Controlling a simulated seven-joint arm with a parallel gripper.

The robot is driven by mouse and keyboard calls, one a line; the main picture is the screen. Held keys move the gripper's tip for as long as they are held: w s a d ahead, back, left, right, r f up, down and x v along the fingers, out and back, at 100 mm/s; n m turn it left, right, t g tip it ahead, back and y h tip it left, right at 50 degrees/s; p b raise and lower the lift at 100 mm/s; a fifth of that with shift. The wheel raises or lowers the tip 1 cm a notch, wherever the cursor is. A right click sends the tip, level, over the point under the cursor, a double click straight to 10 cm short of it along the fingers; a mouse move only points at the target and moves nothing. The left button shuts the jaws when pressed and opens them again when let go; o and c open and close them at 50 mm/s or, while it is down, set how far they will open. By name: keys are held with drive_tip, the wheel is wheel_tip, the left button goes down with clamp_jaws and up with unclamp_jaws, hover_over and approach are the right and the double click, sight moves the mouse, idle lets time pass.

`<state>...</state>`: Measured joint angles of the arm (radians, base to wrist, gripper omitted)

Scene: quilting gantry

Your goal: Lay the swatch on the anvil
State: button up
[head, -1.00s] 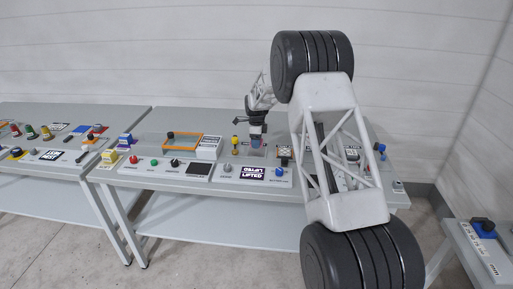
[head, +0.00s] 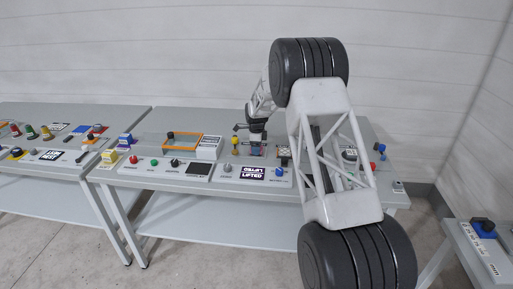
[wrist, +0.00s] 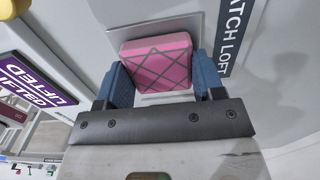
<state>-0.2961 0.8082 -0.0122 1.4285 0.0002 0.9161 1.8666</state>
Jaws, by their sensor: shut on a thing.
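The swatch (wrist: 158,62) is a pink padded square with dark crossing lines in the wrist view. My gripper (wrist: 163,80) has its two blue fingers shut on it, one on each side. In the head view my gripper (head: 256,150) is low over the middle of the bench, and a little pink shows at its fingers. A pale grey flat plate (wrist: 122,33) lies behind the swatch in the wrist view. I cannot tell whether it is the anvil, nor whether the swatch touches it.
A dark label reading "ATCH LOFT" (wrist: 235,35) is right of the plate. A purple "LIFTED" display (head: 252,172) is on the front panel, with a blue knob (head: 279,171) beside it. A yellow post (head: 235,142) stands left of my gripper, an orange-framed unit (head: 183,135) farther left.

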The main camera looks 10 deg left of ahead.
drive_tip(key=o, duration=0.9)
wheel_tip(320, 180, up, 12)
idle(0.4)
drive_tip(key=shift+r, duration=0.1)
idle(0.7)
